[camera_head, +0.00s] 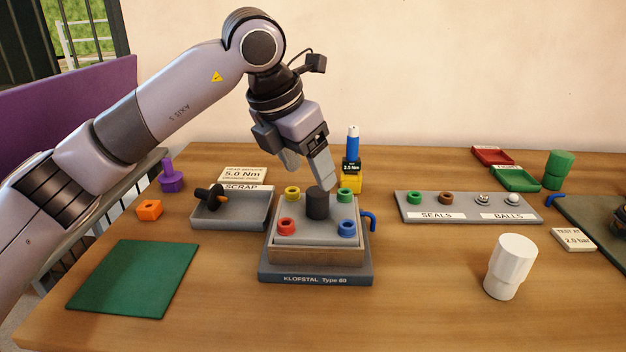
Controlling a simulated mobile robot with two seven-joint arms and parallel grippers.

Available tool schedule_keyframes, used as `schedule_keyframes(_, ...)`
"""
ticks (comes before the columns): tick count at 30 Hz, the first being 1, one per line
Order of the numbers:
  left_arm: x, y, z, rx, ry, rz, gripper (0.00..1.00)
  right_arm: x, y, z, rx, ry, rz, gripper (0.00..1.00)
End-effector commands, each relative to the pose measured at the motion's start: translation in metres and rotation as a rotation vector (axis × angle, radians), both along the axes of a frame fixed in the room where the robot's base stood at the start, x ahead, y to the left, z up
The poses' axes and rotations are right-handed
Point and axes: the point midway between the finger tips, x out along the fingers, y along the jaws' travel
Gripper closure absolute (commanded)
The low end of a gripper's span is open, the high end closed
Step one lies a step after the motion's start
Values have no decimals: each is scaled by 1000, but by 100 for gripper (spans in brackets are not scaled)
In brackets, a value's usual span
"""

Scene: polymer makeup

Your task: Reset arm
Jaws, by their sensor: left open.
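My left arm comes in from the left and reaches over the wooden table. Yellow (292,193), green (344,195), red (285,226) and blue (347,228) rings sit at the block's corners. My right gripper is not in view.
A SCRAP tray (232,222) holding a black part stands left of the block. A blue-topped tool (352,150) in a yellow stand is close behind the gripper. A SEALS and BALLS tray (470,207) and a white cup (510,266) are right. A green mat (133,278) lies front left.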

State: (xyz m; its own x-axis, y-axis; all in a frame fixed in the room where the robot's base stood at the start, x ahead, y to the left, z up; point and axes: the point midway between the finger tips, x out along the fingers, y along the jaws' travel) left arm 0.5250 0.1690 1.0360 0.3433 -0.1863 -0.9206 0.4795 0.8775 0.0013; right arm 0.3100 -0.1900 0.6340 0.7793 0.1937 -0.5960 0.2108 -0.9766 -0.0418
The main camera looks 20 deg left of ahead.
Motion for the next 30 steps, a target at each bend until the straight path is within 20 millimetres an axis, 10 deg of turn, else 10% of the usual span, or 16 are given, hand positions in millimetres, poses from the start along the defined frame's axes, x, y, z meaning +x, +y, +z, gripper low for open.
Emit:
schedule_keyframes(19, -2, 1, 14, 0, -1, 0, 30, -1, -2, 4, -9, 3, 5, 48)
schedule_keyframes(30, -2, 1, 104, 0, -1, 0, 30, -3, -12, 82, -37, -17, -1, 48)
